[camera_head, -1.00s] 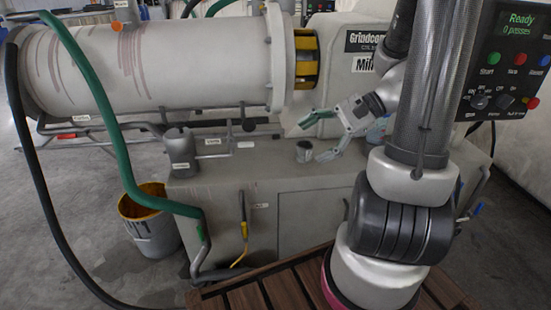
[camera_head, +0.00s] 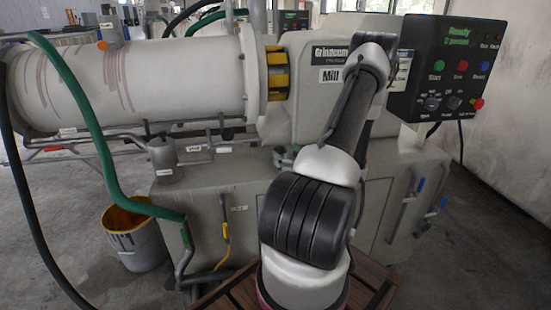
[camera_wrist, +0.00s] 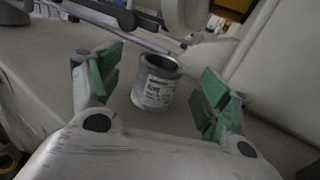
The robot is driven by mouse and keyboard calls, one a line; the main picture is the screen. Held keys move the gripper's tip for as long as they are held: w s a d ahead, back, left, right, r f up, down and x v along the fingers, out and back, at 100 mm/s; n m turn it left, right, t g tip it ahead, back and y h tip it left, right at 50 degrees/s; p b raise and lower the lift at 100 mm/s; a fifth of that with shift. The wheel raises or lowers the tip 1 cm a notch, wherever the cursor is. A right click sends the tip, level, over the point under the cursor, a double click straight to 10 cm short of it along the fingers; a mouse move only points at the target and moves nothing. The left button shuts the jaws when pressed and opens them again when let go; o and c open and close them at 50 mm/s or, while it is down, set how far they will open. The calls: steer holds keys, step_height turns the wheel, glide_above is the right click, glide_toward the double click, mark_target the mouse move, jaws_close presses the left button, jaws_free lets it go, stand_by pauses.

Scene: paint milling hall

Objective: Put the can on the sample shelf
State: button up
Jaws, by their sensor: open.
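The can (camera_wrist: 157,82) is a small grey metal can with a white printed label and an open-looking dark top. It stands upright on the pale top of the machine base (camera_wrist: 45,60) in the wrist view. My gripper (camera_wrist: 160,97) is open, its green-padded fingers on either side of the can and apart from it, with bare surface between. In the head view my arm covers the can, and only a small part of my gripper (camera_head: 283,157) shows past the arm's left edge. I cannot make out the sample shelf in either view.
A large mill drum (camera_head: 140,85) lies behind the base at left. A control box (camera_head: 450,70) with buttons stands at right. A green hose (camera_head: 85,115) and a yellow-rimmed bucket (camera_head: 133,235) are at left. A grey canister (camera_head: 163,155) stands on the base's left end.

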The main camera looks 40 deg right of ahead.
mark_target(279, 150)
steer(key=w, duration=0.5)
steer(key=shift+d, duration=0.3)
steer(key=shift+s, duration=0.1)
steer(key=shift+c, duration=0.2)
steer(key=c, duration=1.1)
steer(key=shift+r, duration=0.1)
steer(key=shift+c, duration=0.2)
